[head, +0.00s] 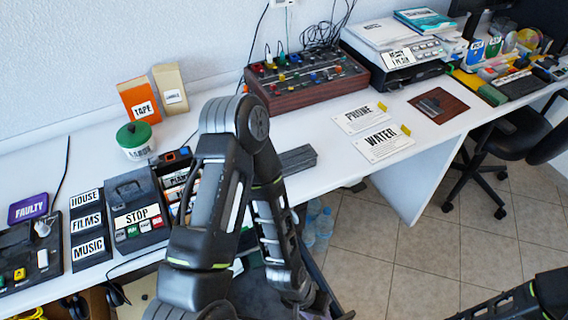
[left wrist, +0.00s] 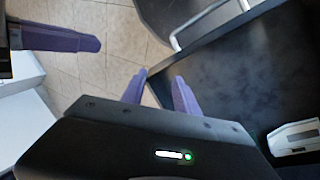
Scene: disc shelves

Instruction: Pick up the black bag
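I cannot make out a black bag for certain in either view. In the left wrist view my left gripper (left wrist: 157,82) has its two purple fingers apart, with nothing visible between them. They point toward the tiled floor and the edge of a dark, flat-surfaced thing (left wrist: 250,75), which I cannot identify. In the head view my left arm bends down over the desk's front edge, and its gripper does not show clearly. Another purple finger shows at the upper left of the left wrist view, seemingly of my right gripper (left wrist: 60,38); its opening cannot be judged.
The white desk (head: 320,125) holds a STOP box (head: 135,205), a green-lidded pot (head: 136,140), a knobbed mixer (head: 305,82) and a printer (head: 395,60). Water bottles (head: 318,225) stand below. A black chair (head: 505,140) is at the right.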

